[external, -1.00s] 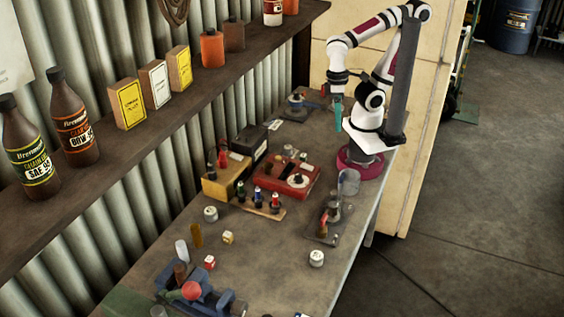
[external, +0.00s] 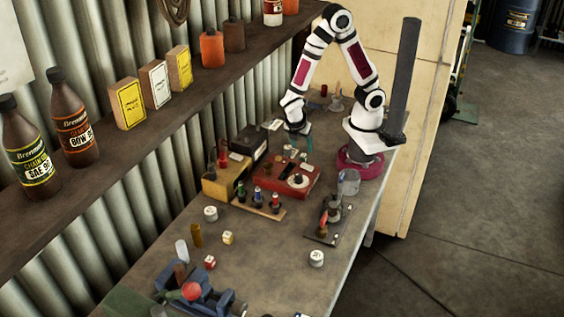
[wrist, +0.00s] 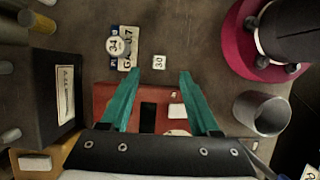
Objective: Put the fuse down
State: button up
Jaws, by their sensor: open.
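My gripper (external: 302,143) is above the bench, just behind the red box (external: 290,178). In the wrist view its two teal fingers (wrist: 158,78) are spread apart, with nothing held between them. A small pale square piece marked 30 (wrist: 159,62) lies on the bench just beyond the gap between the fingertips; it may be the fuse, but I cannot tell for sure. The red box (wrist: 150,112) shows below and between the fingers.
A plate (wrist: 124,45) with a round token marked 34 (wrist: 115,46) lies left of the pale piece. A black box (wrist: 48,90) stands at left and a grey cup (wrist: 262,113) at right. The bench between plate and cup is mostly clear.

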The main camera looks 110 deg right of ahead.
aim_at(303, 155)
jog(key=x, duration=0.5)
jog(key=shift+w+f, duration=0.1)
jog(key=shift+f, duration=0.25)
grip_shut()
